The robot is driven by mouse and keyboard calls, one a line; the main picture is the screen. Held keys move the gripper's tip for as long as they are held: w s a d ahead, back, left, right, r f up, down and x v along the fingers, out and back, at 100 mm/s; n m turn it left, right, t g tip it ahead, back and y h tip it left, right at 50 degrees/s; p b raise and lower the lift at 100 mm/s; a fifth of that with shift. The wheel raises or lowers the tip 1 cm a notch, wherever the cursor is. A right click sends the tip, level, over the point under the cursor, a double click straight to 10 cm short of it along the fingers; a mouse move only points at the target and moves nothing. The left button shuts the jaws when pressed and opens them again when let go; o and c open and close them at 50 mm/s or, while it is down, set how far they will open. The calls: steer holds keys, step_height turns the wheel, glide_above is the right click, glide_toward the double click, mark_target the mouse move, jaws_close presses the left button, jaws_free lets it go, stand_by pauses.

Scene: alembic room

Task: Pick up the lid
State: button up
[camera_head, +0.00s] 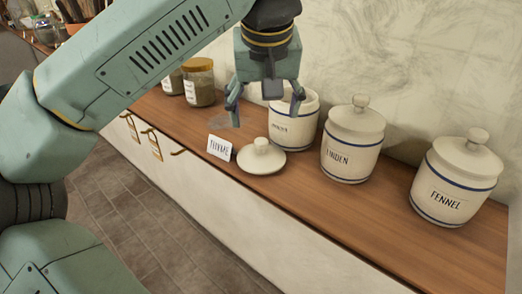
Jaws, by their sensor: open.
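A cream lid (262,158) with a round knob lies on the wooden counter, near its front edge. My gripper (262,117) hangs above and a little behind the lid in the picture, with its fingers spread and nothing between them that I can make out. The fingers overlap the open cream jar (294,125) behind, which has no lid on it and has partly hidden lettering. I cannot tell how far the fingers are above the lid or from the jar.
A small label card (220,148) stands just left of the lid. Lidded jars marked LINDEN (352,145) and FENNEL (456,185) stand to the right. Spice jars (199,85) stand at the left. Bare counter (330,210) lies in front of the jars.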

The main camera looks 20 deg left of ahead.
mark_target(262, 141)
steer(key=b+x, duration=0.2)
steer(key=x, duration=0.1)
steer(key=b+x, duration=0.1)
steer(key=x, duration=0.1)
steer(key=shift+s+a+f, duration=0.1)
steer(key=shift+s+a, duration=0.1)
steer(key=shift+s, duration=0.05)
steer(key=b+x, duration=0.4)
steer(key=x, duration=0.2)
steer(key=shift+w+d, duration=0.1)
steer(key=shift+r, duration=0.2)
steer(key=shift+f, duration=0.1)
steer(key=c, duration=1.3)
steer(key=shift+o, duration=0.2)
